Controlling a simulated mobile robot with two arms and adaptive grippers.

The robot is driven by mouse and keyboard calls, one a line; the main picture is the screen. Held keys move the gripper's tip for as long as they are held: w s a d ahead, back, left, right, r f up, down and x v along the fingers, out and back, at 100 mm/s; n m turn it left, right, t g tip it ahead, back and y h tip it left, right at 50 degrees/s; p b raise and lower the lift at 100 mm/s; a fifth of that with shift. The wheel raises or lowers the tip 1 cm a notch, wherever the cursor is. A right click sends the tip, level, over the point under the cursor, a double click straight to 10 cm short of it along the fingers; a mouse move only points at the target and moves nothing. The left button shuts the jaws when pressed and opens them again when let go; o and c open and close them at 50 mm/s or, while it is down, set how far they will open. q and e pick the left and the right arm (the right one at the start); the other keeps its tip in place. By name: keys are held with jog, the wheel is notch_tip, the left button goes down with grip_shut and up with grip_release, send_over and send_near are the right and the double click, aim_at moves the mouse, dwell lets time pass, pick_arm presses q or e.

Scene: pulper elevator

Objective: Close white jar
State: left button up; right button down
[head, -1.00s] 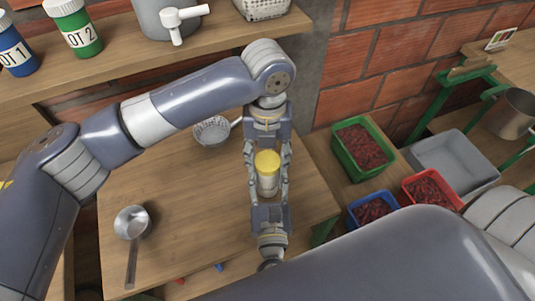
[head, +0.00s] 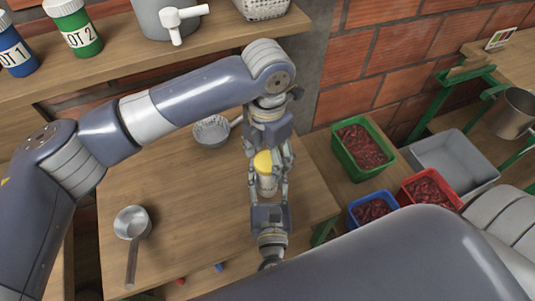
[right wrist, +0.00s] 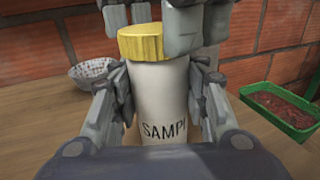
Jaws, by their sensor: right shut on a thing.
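The white jar (right wrist: 160,105) stands upright with "SAMP" lettering on its side, and it also shows in the head view (head: 267,183). Its yellow lid (right wrist: 142,43) sits on top of the jar; the lid also shows in the head view (head: 263,161). My right gripper (head: 268,190) comes from the near side and is shut around the jar's body. The fingers hide part of the lid and jar.
A metal strainer (head: 212,132) lies behind on the wooden table (head: 190,200), and a metal ladle (head: 131,222) lies at its left. Green (head: 340,158), blue (head: 353,220) and red (head: 455,198) crates of red fruit stand to the right. A shelf (head: 110,75) runs behind.

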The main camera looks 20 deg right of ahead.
dwell(0.3)
pick_arm(q)
jog(key=shift+r, duration=2.25)
jog(key=shift+c, duration=0.4)
